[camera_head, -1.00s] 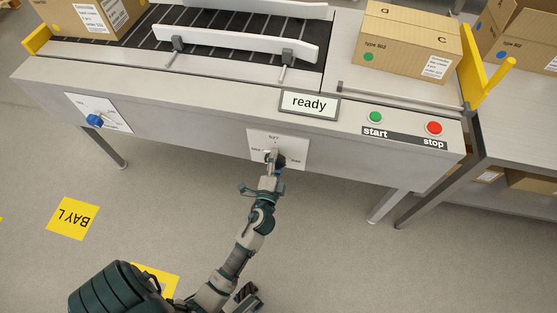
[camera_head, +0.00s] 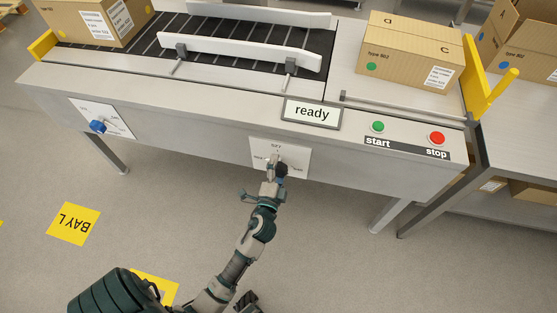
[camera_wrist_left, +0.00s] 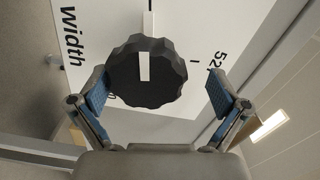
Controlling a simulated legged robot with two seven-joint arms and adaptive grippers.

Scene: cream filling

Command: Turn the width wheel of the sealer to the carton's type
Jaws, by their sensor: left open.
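The width wheel is a black scalloped knob (camera_wrist_left: 148,75) with a white stripe, on a white dial panel (camera_wrist_left: 195,25) lettered "width". In the left wrist view the stripe points to the top of the picture, toward a dark tick. The carton (camera_head: 400,65), marked "type 502" or similar with a green dot, sits at the sealer's right end. My right gripper is not in view.
A second dial with a blue knob (camera_head: 98,126) is on the left of the front. A "ready" display (camera_head: 312,113), green start button (camera_head: 378,126) and red stop button (camera_head: 437,138) are above right. Another carton (camera_head: 95,20) stands on the belt's left. The floor in front is open.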

